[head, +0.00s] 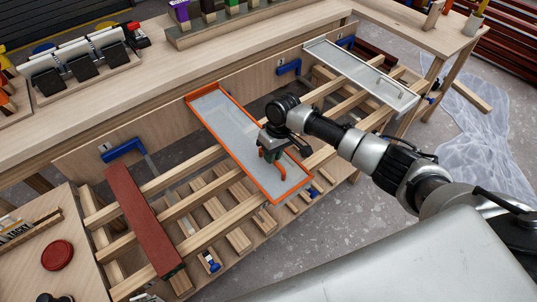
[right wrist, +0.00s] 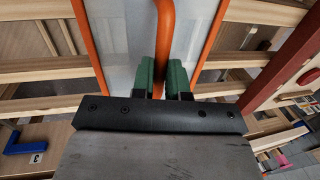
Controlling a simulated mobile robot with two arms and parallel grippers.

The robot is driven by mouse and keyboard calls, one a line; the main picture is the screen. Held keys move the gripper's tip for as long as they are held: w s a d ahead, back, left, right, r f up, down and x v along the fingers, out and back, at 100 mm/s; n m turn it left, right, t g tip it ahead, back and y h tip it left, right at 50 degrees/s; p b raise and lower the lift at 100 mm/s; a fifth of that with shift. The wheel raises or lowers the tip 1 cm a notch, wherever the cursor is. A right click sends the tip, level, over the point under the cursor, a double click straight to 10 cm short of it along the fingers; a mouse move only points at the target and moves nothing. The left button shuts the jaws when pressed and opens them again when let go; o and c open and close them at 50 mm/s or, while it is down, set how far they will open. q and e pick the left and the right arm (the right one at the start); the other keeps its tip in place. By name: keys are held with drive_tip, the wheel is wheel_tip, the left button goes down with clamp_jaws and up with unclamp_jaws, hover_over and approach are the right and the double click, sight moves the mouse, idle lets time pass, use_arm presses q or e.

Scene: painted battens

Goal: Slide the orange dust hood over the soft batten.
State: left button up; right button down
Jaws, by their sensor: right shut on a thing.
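The orange dust hood (head: 239,139) is a long orange frame with a pale, see-through panel. It lies across the wooden rails in the middle of the head view. My right gripper (head: 272,151) is over its near half, shut on the hood's orange handle. In the right wrist view my green fingertips (right wrist: 162,77) sit either side of the handle (right wrist: 165,22). A dark red batten (head: 143,220) lies uncovered across the rails to the left, apart from the hood. I cannot tell whether it is the soft one. My left gripper is not seen.
A grey-framed hood (head: 362,75) lies across the rails at the upper right. Blue clamps (head: 124,150) sit along the bench edge. A side table (head: 70,281) with a red lid stands at lower left. Open rails lie between the orange hood and red batten.

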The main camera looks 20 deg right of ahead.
drive_tip(key=shift+w+d+r, duration=0.1)
drive_tip(key=shift+w+d, duration=0.05)
drive_tip(key=shift+d, duration=0.1)
drive_tip(key=c, duration=1.1)
unclamp_jaws()
drive_tip(key=shift+r, duration=0.35)
drive_tip(key=r, duration=0.3)
drive_tip(key=d+r, duration=0.1)
drive_tip(key=r, duration=0.2)
drive_tip(key=d+r, duration=0.1)
drive_tip(key=r, duration=0.2)
drive_tip(key=shift+w+r, duration=0.3)
drive_tip(key=shift+r, duration=0.1)
